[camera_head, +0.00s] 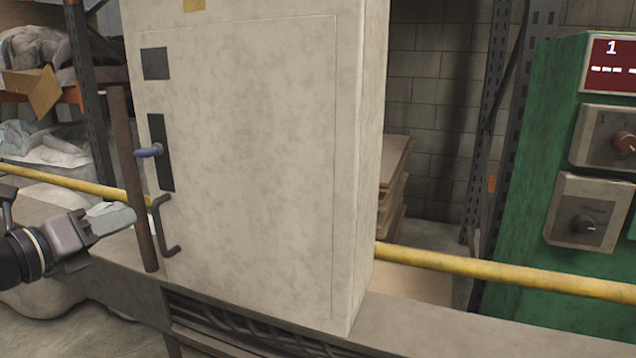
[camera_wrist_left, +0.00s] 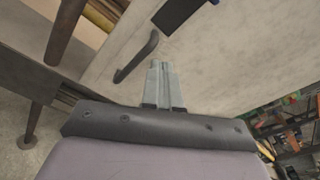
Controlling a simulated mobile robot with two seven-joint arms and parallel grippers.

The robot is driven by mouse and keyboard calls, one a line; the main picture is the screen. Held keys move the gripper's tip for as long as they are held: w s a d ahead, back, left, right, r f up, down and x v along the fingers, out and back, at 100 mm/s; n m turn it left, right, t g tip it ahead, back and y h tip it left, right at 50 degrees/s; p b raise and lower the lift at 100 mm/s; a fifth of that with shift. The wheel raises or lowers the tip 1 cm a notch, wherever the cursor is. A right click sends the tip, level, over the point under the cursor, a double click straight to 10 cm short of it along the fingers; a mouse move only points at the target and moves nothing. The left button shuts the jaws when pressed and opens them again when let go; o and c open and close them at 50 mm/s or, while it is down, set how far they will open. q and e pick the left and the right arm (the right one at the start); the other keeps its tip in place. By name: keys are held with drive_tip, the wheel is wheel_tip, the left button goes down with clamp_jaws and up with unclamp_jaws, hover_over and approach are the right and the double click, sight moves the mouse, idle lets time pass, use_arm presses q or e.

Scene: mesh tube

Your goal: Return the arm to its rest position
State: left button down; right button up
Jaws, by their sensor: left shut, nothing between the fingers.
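My left gripper (camera_head: 122,215) comes in from the left edge in the head view. Its grey fingers are together and empty, left of the brown vertical post and apart from the cabinet handle. The left wrist view shows the shut fingers (camera_wrist_left: 159,66) pointing toward the pale cabinet face. The dark curved handle (camera_head: 160,228) is on the left side of the cabinet (camera_head: 250,150); it also shows in the wrist view (camera_wrist_left: 137,58), just left of the fingertips. A blue lever (camera_head: 148,152) sticks out above the handle. The cabinet door looks closed. My right gripper is not in view.
A brown post (camera_head: 138,190) stands between my left gripper and the cabinet. A yellow rail (camera_head: 500,272) runs across behind the cabinet. A green control panel (camera_head: 560,120) with knobs stands at the right. Shelving with sacks (camera_head: 45,140) is at the left.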

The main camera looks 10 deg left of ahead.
use_arm(q)
drive_tip(key=s+d+f+n+g, duration=0.1)
drive_tip(key=d+f+n, duration=0.3)
drive_tip(key=f, duration=0.3)
drive_tip(key=s+d+f+n, duration=0.1)
drive_tip(key=d+f+n, duration=0.35)
drive_tip(key=f, duration=0.25)
drive_tip(key=s+d+f+n+g, duration=0.1)
drive_tip(key=s+d+f+n, duration=0.15)
drive_tip(key=f+n, duration=0.4)
drive_tip(key=s+d+f+n+g+y, duration=0.1)
drive_tip(key=s+d+f+n+g, duration=0.1)
drive_tip(key=s+d+f+n, duration=0.45)
drive_tip(key=s+d+f+n+g, duration=0.1)
drive_tip(key=s+d+f+n, duration=0.3)
drive_tip(key=s+f+n, duration=0.5)
drive_tip(key=a+r+g+y+p, duration=0.1)
drive_tip(key=a+r+p, duration=0.3)
drive_tip(key=r+p, duration=1)
drive_tip(key=p, duration=0.7)
drive_tip(key=shift+w, duration=0.15)
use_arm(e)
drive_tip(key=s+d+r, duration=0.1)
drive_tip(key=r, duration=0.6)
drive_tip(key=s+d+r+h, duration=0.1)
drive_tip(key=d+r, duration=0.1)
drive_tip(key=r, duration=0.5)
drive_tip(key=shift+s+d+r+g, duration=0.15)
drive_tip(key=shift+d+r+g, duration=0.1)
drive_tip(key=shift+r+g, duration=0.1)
